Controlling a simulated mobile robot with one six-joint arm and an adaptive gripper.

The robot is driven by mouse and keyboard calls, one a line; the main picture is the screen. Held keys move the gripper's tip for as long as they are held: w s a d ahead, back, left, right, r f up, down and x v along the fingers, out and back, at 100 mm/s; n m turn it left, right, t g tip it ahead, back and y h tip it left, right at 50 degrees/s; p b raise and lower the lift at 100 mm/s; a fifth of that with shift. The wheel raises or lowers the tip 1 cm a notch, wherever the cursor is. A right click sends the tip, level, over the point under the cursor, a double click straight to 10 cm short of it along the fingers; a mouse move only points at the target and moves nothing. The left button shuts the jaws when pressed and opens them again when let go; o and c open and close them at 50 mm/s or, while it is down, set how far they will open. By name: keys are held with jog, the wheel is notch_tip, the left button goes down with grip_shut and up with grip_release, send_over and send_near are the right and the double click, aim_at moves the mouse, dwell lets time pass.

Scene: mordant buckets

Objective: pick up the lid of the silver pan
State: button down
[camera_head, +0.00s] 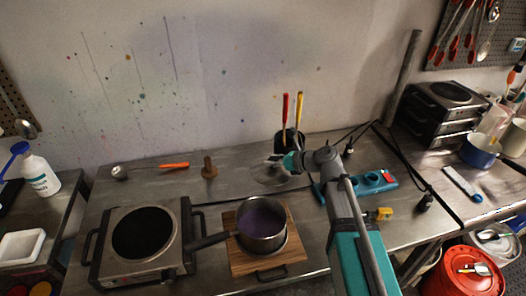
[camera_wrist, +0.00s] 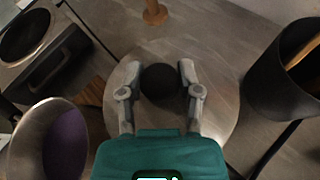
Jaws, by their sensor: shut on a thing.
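The silver pan (camera_head: 262,225) stands open on a wooden board, with purple liquid inside. It also shows at the lower left of the wrist view (camera_wrist: 48,140). Its round metal lid (camera_wrist: 222,108) lies under my gripper in the wrist view, with a round black knob (camera_wrist: 160,84) at its middle. My gripper (camera_wrist: 159,80) is shut on this knob, one finger on each side. In the head view the lid (camera_head: 268,176) shows behind the pan, partly hidden by my gripper (camera_head: 281,164). I cannot tell whether the lid touches the table.
A hot plate (camera_head: 143,235) stands left of the wooden board (camera_head: 285,262). A black holder (camera_head: 289,142) with red and yellow handles stands just behind the lid. A wooden peg (camera_head: 209,169) is to the left. A teal tray (camera_head: 372,182) lies to the right.

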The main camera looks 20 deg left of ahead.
aim_at(277, 174)
jog(key=shift+s+d+r+p, duration=0.3)
jog(key=shift+s+d+r, duration=0.1)
jog(key=shift+s+d, duration=0.2)
jog(key=shift+s+d+r+p, duration=0.25)
jog(key=shift+s+d+r, duration=0.1)
jog(key=shift+s+d, duration=0.2)
jog(key=shift+s, duration=0.1)
